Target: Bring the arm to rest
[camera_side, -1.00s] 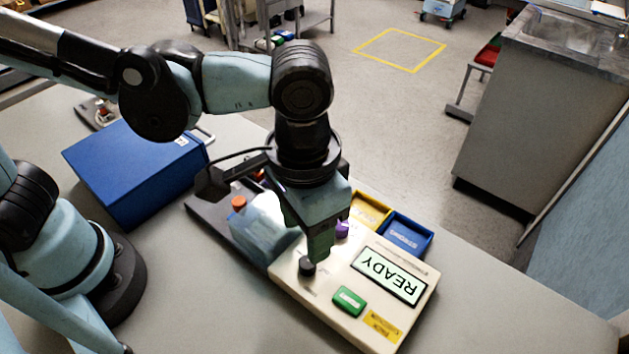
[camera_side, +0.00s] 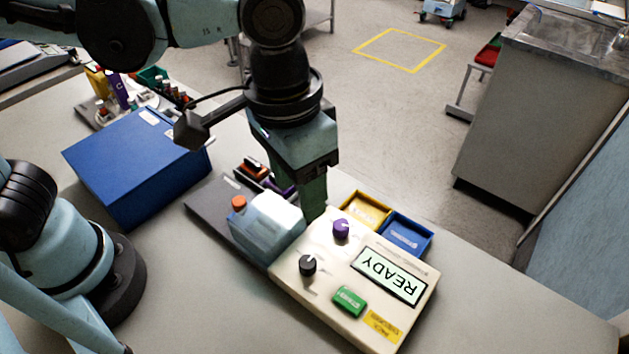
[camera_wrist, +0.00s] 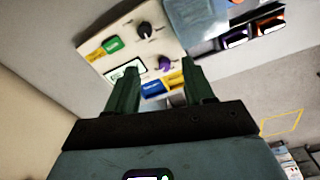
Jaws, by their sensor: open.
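My gripper (camera_side: 314,200) is above and behind the infusion pump, clear of its knobs. In the wrist view my gripper (camera_wrist: 162,85) has its two green fingers spread, with nothing between them. The cream pump (camera_side: 335,320) stands on the table with its screen (camera_side: 389,275) reading READY. It has a black knob (camera_side: 308,265), a purple knob (camera_side: 341,229) and a green button (camera_side: 349,300). The pump also shows in the wrist view (camera_wrist: 120,40), with the black knob (camera_wrist: 144,29) and purple knob (camera_wrist: 137,64).
A large blue box (camera_side: 135,165) stands at left. The table right of the pump is clear.

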